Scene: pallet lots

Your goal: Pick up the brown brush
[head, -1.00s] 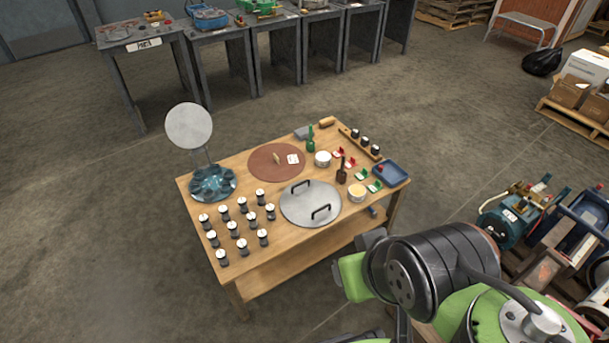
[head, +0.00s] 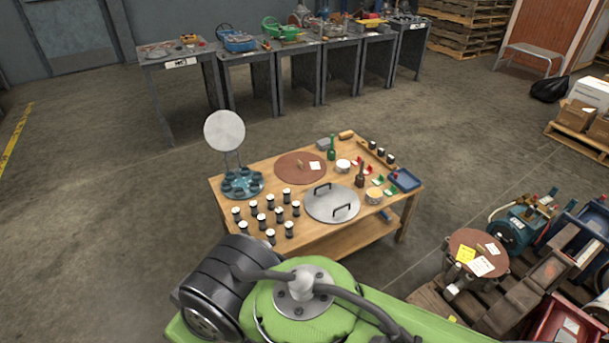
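The brown brush (head: 360,181) stands upright on the right part of the wooden table (head: 240,204), its thin handle pointing up. It is small in the head view. It is just right of the round metal lid with two black handles (head: 325,205) and behind a white tub with yellowish contents (head: 374,197). A similar green brush (head: 331,154) stands farther back, near a white bowl (head: 343,165). My green and black arm crosses the bottom of the view in front of the table.
Several black-and-white jars (head: 262,219) stand at the table's front left, near a blue round holder (head: 242,184). Small red and green items and a blue tray (head: 405,180) lie right of the brush. Machinery on pallets (head: 510,300) crowds the right floor; the left floor is open.

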